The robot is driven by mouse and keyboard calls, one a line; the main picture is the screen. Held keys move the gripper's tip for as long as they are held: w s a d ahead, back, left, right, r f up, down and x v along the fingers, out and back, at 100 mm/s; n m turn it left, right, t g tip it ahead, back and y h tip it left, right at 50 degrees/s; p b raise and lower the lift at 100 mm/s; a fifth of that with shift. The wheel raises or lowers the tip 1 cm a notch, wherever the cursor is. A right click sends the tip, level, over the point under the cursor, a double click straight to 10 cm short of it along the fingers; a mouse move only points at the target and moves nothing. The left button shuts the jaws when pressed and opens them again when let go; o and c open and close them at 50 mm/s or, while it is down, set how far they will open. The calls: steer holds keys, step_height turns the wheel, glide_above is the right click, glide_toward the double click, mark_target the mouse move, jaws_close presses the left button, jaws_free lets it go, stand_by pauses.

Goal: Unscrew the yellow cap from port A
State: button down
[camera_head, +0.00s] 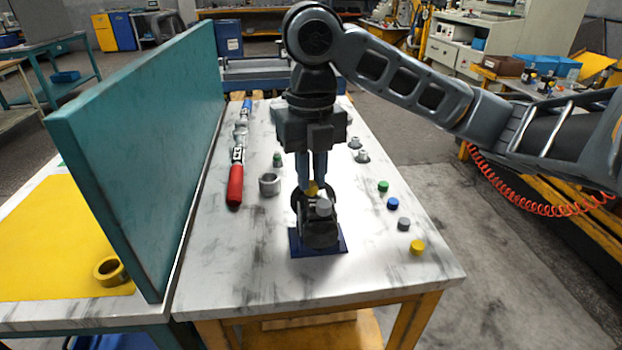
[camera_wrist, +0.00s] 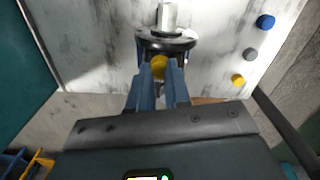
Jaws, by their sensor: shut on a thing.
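The hydraulic motor (camera_head: 319,228) is a dark body with a grey part on its front, on a blue base plate (camera_head: 335,243) near the middle of the table. A yellow cap (camera_head: 312,187) is on the motor's top, between my fingertips. My gripper (camera_head: 313,186) points straight down from above, its blue fingers shut on this cap. In the wrist view the yellow cap (camera_wrist: 159,67) shows between the two fingers (camera_wrist: 160,74), at the edge of the motor's dark round flange (camera_wrist: 168,43). Port markings are not readable, and the fingers partly hide the cap.
Loose green (camera_head: 383,186), blue (camera_head: 392,203), grey (camera_head: 404,223) and yellow (camera_head: 417,246) caps lie on the table's right. A metal ring (camera_head: 269,185) and a red-handled tool (camera_head: 235,183) lie left. A tall teal panel (camera_head: 150,140) borders the left side. The front is clear.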

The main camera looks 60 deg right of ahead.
steer(key=shift+n, duration=0.5)
steer(key=n+b, duration=0.2)
steer(key=shift+f+n, duration=0.15)
steer(key=shift+n, duration=0.15)
steer(key=shift+n+b, duration=0.3)
steer(key=shift+n, duration=0.8)
steer(key=c, duration=1.2)
jaws_free()
steer(key=shift+r, duration=0.2)
